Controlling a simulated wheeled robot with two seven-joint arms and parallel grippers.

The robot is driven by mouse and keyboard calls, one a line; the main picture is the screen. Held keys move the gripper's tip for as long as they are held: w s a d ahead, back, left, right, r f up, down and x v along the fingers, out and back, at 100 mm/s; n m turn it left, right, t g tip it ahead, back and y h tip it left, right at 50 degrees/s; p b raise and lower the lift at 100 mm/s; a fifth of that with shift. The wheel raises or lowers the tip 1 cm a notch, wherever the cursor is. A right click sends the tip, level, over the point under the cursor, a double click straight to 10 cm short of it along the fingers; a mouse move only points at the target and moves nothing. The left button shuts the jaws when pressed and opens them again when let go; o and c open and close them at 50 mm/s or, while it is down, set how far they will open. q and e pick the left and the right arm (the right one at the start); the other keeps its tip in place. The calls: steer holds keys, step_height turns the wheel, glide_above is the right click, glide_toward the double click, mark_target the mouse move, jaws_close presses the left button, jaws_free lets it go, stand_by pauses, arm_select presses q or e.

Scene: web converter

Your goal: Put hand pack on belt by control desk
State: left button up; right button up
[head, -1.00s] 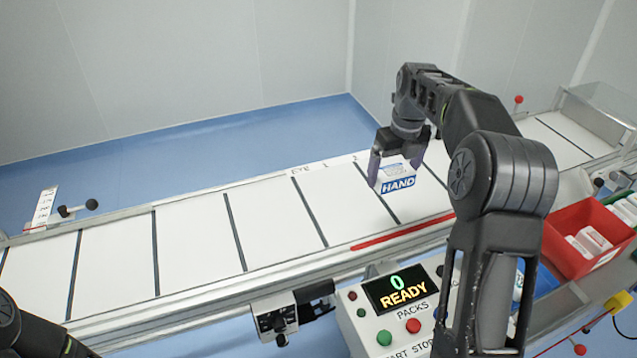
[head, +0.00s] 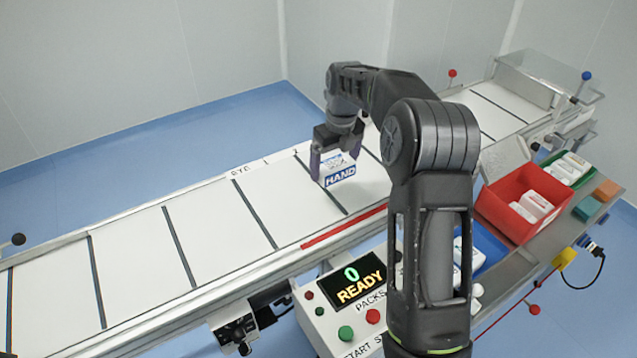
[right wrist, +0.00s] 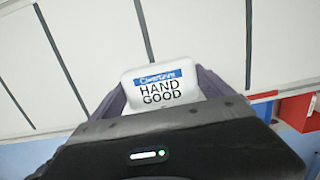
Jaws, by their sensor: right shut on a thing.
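The hand pack (head: 339,171) is a white pack with a blue HAND label. It also shows in the right wrist view (right wrist: 161,84), where its top reads HAND GOOD. My right gripper (head: 333,168) is shut on it, with a finger on each side. The pack is at the white belt (head: 215,223); I cannot tell whether its bottom touches the belt. The control desk (head: 345,310), with a display reading 0 READY and green and red buttons, stands in front of the belt, nearer to me than the pack. My left gripper is not in view.
A red bin (head: 500,213) with white packs stands at the right, with a green bin (head: 562,171) behind it and a blue bin (head: 487,249) partly hidden by my right arm. A red strip (head: 345,226) runs along the belt's near edge. The belt's left part is clear.

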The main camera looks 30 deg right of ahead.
mark_target(333, 192)
steer(key=shift+f, duration=0.3)
steer(key=shift+f+p, duration=0.45)
steer(key=shift+f, duration=2.05)
steer(key=shift+f, duration=0.1)
steer(key=o, duration=1.2)
steer(key=shift+o, duration=0.2)
steer(key=r, duration=0.4)
steer(key=s+r+b, duration=0.1)
steer(key=r, duration=0.7)
steer(key=shift+s, duration=0.25)
